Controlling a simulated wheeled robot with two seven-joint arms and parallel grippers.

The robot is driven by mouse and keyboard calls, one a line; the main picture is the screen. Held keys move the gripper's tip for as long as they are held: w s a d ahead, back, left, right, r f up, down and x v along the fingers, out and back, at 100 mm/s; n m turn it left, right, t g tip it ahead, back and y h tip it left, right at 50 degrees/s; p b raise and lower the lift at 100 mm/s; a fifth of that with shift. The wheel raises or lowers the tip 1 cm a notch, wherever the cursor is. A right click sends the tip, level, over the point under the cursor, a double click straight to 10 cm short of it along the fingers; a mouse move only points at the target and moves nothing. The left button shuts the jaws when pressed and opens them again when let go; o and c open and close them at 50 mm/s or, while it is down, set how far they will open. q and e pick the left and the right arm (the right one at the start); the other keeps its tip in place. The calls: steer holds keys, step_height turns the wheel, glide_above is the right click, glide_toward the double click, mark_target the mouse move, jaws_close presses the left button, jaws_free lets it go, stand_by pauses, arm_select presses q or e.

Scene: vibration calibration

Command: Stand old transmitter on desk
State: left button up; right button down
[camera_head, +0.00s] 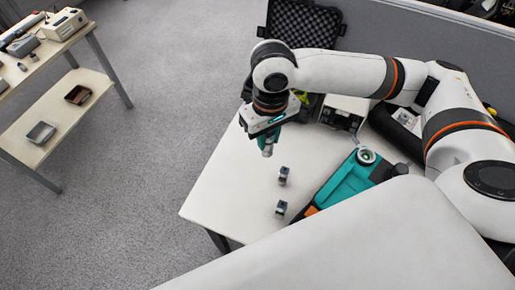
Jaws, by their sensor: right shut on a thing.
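My right gripper (267,143) points down over the back left part of the white desk (222,185). It is shut on a small grey thing (267,152), which may be the old transmitter; it is mostly hidden by the fingers and too small to identify surely. I cannot tell whether it touches the desk. Two small dark grey devices (283,176) (280,208) stand on the desk in front of the gripper, apart from each other. My left gripper is not in view.
A teal instrument (348,182) with a round top lies on the desk to the right. A box-like device (342,115) stands behind. An open foam-lined case (302,24) is at the back. A side table (55,50) with several items stands left. The desk's left part is clear.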

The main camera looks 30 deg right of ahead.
steer(key=shift+w+d+f+n, duration=0.2)
steer(key=shift+d+f+n, duration=0.2)
steer(key=shift+n, duration=0.1)
steer(key=shift+w+d+f+n+b, duration=0.1)
steer(key=shift+w+f+n+b, duration=0.05)
steer(key=shift+w+n+b, duration=0.2)
steer(key=w+d+f+n+b, duration=0.3)
steer(key=w+f+n+b, duration=0.3)
steer(key=n, duration=0.5)
steer(key=w+d+f+n+b, duration=0.3)
steer(key=w+f+n, duration=0.45)
steer(key=n, duration=0.25)
steer(key=f, duration=0.9)
steer(key=shift+w+d+f, duration=0.15)
steer(key=shift+d+f, duration=0.1)
steer(key=shift+f, duration=0.05)
steer(key=shift+f, duration=0.1)
steer(key=c, duration=1.2)
jaws_free()
steer(key=shift+o, duration=0.2)
